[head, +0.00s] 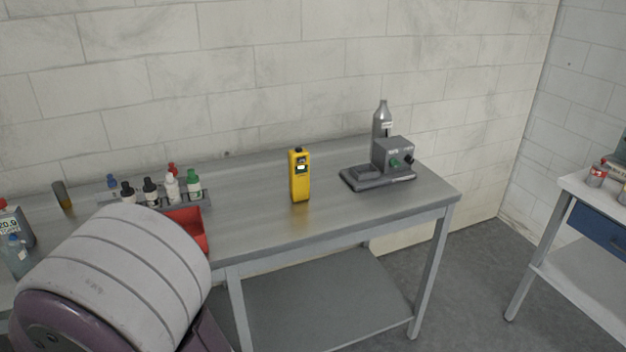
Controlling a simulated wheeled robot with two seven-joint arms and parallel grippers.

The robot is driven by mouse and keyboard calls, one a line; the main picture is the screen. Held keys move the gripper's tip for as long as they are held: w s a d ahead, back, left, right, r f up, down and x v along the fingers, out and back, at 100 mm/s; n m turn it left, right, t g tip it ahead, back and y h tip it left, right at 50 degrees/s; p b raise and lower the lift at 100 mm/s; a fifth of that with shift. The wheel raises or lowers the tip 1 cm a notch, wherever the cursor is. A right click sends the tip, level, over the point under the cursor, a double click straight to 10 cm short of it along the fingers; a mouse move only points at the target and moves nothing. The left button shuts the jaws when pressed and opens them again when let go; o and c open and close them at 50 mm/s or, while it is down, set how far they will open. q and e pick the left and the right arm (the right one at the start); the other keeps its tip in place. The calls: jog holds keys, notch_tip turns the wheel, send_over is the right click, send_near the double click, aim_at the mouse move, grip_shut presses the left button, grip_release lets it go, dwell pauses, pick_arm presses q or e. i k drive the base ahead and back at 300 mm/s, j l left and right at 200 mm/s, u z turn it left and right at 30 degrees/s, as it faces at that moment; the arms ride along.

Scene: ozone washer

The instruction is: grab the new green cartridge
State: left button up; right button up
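No object is plainly a green cartridge in the head view. A bottle with a green cap (193,183) stands at the right end of a small rack on the metal bench. I cannot tell whether either green item is the cartridge. Neither of my grippers is in view.
A yellow handheld meter (300,178) stands mid-bench (262,222). A grey bottle (380,119) is behind the device. A red bin (190,229) and several dropper bottles are at left, where a large rounded form hides part of the bench. A second table (590,262) is at right.

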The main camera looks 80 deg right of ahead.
aim_at(193, 181)
jog(key=z, duration=1.95)
jog(key=i+z, duration=0.2)
jog(key=i, duration=0.4)
